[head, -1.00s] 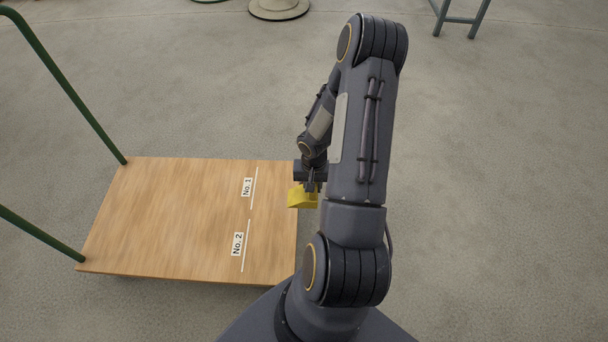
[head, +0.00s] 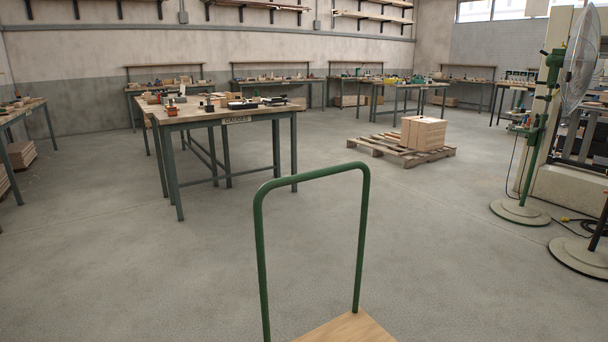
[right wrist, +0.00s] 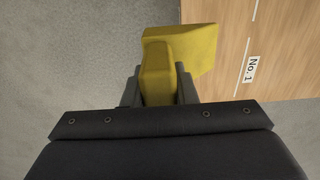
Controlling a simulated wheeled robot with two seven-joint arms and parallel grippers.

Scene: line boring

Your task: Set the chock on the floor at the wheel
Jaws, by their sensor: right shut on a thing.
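In the right wrist view my right gripper (right wrist: 158,86) is shut on the yellow chock (right wrist: 188,48), with a finger on each side of its narrow part. The chock is beside the edge of the cart's wooden deck (right wrist: 287,55), near the No. 1 label (right wrist: 251,69); its wide end seems to overlap the deck edge in this view. I cannot tell how high it is above the floor (right wrist: 85,50). In the head view only a corner of the deck (head: 352,329) shows, with the green handle (head: 262,255). No wheel is visible. Neither gripper shows in the head view.
A workbench (head: 236,117) stands beyond the cart to the left. A fan (head: 579,55) and a green stand (head: 540,130) are at the right. The floor around the cart handle is clear.

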